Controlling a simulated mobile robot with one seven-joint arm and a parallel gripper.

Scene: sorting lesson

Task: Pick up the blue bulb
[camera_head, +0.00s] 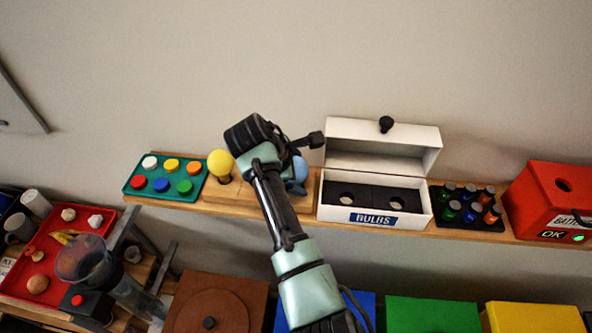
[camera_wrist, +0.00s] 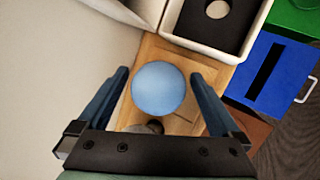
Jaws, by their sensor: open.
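The blue bulb (camera_wrist: 158,88) shows in the wrist view as a round light-blue globe, between the two open fingers of my gripper (camera_wrist: 160,85). A gap shows on each side of it. Its lower part is hidden under the globe. In the head view the blue bulb (camera_head: 298,170) is partly hidden behind my gripper (camera_head: 290,160), which is over the wooden block (camera_head: 235,195) on the shelf. A yellow bulb (camera_head: 220,163) stands upright at the left end of this block.
An open white box labelled BULBS (camera_head: 373,217), with two holes inside, stands right of the block. A green tray of coloured caps (camera_head: 144,185) is at the left. A rack of batteries (camera_head: 478,222) and a red box (camera_head: 540,190) stand farther right. A wall is behind.

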